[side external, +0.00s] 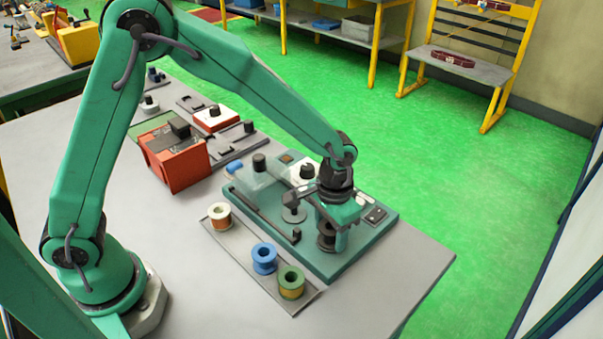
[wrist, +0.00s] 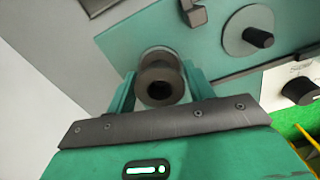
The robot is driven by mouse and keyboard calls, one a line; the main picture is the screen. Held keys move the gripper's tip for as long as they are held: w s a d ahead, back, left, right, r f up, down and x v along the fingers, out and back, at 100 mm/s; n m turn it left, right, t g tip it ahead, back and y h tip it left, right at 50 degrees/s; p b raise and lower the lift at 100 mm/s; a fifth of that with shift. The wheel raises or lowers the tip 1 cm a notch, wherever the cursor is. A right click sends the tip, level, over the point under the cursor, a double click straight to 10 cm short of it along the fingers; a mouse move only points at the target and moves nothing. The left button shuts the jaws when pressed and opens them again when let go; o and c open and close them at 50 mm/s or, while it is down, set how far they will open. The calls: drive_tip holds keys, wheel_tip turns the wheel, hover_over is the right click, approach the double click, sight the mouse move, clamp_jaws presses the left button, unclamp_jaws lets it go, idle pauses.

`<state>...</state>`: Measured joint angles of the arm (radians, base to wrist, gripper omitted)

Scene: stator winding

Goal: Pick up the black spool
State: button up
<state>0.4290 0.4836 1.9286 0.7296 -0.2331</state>
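The black spool (wrist: 160,82) is between the two teal fingers of my gripper (wrist: 159,78) in the wrist view, one finger on each side. The fingers lie very close to the spool's sides. I cannot tell whether they press on it or leave a small gap. In the side view my gripper (side external: 335,225) points down over the near right part of the teal base plate (side external: 350,262). The black spool (side external: 326,238) shows there, upright and partly hidden by the gripper. Whether its foot touches the plate is unclear.
White-and-copper (side external: 219,216), blue (side external: 264,258) and green (side external: 291,283) spools stand on a grey strip at the near left. A dark knob on a disc (wrist: 258,38) is close by on the plate. An orange box (side external: 176,160) stands behind. The table's right corner is clear.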

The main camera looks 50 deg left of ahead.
drive_tip(key=c, duration=0.6)
drive_tip(key=shift+o, duration=0.2)
drive_tip(key=shift+r, duration=0.15)
drive_tip(key=shift+r, duration=0.5)
wheel_tip(320, 180, up, 3)
drive_tip(key=shift+s+d+r, duration=0.1)
drive_tip(key=s+d+r, duration=0.6)
drive_tip(key=s, duration=0.3)
drive_tip(key=shift+s+d+r, duration=0.2)
drive_tip(key=shift+s+r, duration=0.05)
drive_tip(key=shift+r, duration=0.05)
drive_tip(key=shift+w, duration=0.1)
